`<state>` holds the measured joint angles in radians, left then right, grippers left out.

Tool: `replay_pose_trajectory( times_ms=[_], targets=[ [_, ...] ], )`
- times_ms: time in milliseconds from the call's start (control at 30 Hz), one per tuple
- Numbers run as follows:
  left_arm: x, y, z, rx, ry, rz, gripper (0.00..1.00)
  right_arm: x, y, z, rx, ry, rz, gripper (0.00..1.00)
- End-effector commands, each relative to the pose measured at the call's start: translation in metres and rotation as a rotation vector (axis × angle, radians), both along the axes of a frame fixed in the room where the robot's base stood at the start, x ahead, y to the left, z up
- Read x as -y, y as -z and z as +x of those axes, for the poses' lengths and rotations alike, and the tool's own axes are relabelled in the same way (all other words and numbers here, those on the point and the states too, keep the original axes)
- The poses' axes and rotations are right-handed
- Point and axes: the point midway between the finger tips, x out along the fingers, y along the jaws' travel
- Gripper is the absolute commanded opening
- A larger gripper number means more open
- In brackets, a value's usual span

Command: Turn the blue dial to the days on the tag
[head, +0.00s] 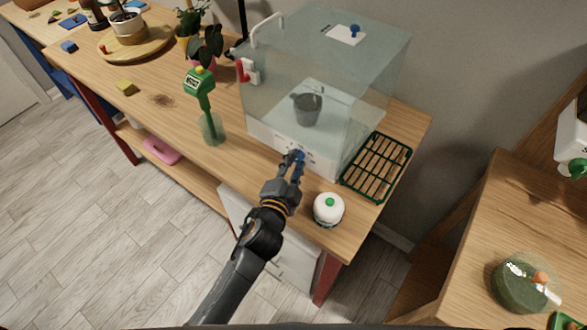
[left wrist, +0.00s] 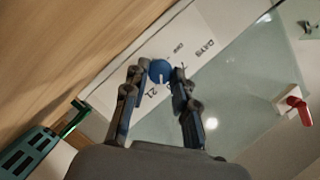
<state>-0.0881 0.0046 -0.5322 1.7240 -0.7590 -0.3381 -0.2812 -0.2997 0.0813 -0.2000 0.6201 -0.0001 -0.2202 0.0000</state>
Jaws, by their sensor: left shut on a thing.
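The blue dial (left wrist: 160,70) sits on a white panel (left wrist: 196,35) on the front of a clear case (head: 380,60). Dark print on the panel includes "DAYS" and "21"; other marks are too small to read surely. A short pale mark shows on the dial's face. My left gripper (head: 298,160) is shut on the dial; in the left wrist view its fingers (left wrist: 157,84) are on either side of it. My right gripper is not in view.
A grey pot (head: 307,109) is inside the case, and a red latch (head: 243,70) is on its left side. A white round container (head: 328,209) stands close right of my left gripper. A green slatted tray (head: 376,167) lies beyond it.

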Motion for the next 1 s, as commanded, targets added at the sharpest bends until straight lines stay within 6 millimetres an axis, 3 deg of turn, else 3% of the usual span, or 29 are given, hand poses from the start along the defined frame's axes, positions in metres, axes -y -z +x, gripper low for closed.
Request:
replay_pose_trajectory(
  times_ms=[33,300,967,1000],
  targets=[
    [0.001,0.005,0.0,0.02,0.001,0.025,0.0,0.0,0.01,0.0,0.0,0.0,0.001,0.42],
    [0.001,0.004,-0.001,0.097,0.001,0.131,0.0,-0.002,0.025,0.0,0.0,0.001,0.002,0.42],
    [0.002,0.002,-0.001,0.128,0.002,0.177,0.0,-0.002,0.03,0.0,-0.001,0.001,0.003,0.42],
    [0.002,0.002,-0.001,0.128,0.002,0.177,0.33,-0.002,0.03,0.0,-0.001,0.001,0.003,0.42]
  ],
)
